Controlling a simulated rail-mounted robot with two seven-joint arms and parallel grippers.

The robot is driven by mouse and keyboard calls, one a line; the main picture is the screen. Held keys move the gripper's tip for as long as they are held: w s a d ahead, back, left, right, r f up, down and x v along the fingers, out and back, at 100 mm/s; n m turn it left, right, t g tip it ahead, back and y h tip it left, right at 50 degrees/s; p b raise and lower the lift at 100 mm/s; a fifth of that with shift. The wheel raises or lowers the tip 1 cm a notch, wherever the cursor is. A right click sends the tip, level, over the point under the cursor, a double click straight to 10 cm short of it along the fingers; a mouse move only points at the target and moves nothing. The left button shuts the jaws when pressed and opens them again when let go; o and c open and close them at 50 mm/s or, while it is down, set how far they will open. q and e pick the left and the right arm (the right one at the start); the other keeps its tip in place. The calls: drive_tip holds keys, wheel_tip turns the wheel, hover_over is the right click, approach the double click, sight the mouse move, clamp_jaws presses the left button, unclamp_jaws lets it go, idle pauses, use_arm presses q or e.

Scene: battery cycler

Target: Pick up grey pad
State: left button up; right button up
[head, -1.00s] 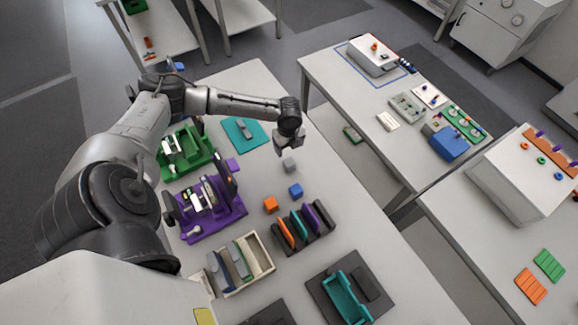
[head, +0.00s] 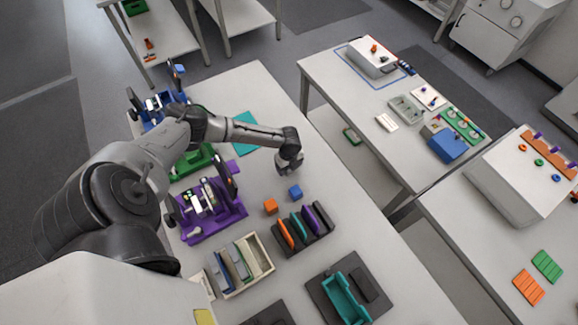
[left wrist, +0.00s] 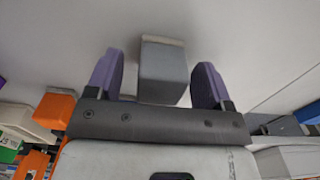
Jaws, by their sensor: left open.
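The grey pad (left wrist: 163,72) is a small grey block. In the left wrist view it shows between the two purple-grey fingers of my left gripper. A narrow gap shows on its left side, and its right side looks very close to the other finger. I cannot tell whether they touch. In the head view my left gripper (head: 288,167) is low over the white table and hides the pad. The gripper is open. My right gripper is not in view.
A blue block (head: 295,192) and an orange block (head: 270,206) stand close in front of the gripper. A purple fixture (head: 212,212) is to the left. A black rack (head: 318,228) with coloured plates lies nearer. The table to the gripper's right is clear.

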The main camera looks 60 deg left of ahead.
use_arm(q)
drive_tip(key=shift+f, duration=0.5)
drive_tip(key=shift+c, duration=0.2)
drive_tip(key=c, duration=1)
drive_tip(key=shift+r, duration=0.15)
drive_tip(key=shift+r, duration=0.55)
wheel_tip(320, 180, up, 3)
drive_tip(key=shift+d+r, duration=0.1)
drive_tip(key=d+r, duration=0.2)
drive_tip(key=d, duration=0.1)
drive_tip(key=d+r, duration=0.2)
drive_tip(key=d, duration=0.2)
drive_tip(key=d+r+b, duration=0.1)
drive_tip(key=d+r, duration=0.1)
drive_tip(key=d, duration=0.2)
drive_tip(key=shift+d+r, duration=0.2)
drive_tip(key=shift+r, duration=0.05)
